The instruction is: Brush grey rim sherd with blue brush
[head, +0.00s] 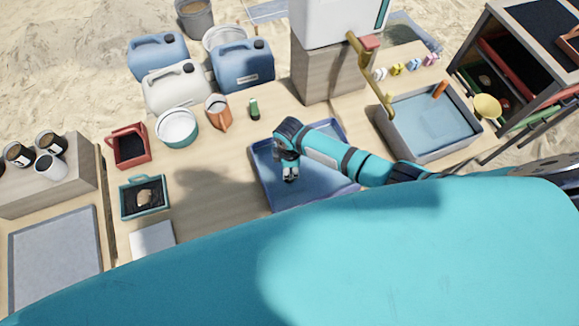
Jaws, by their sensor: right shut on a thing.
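My right gripper (290,174) points down over the blue tray (259,155) on the table. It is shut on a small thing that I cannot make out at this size. I cannot pick out the blue brush or the grey rim sherd with certainty. A beige piece (146,196) lies in a small teal-rimmed tray (126,206) to the left. My left gripper is not in view. My own teal body hides the lower part of the view.
A red tray (114,139), a teal-banded tub (177,128), an orange-brown jug (218,115) and a small green item (254,108) stand at the back. A water basin (432,113) is at the right. Bare tabletop lies left of the blue tray.

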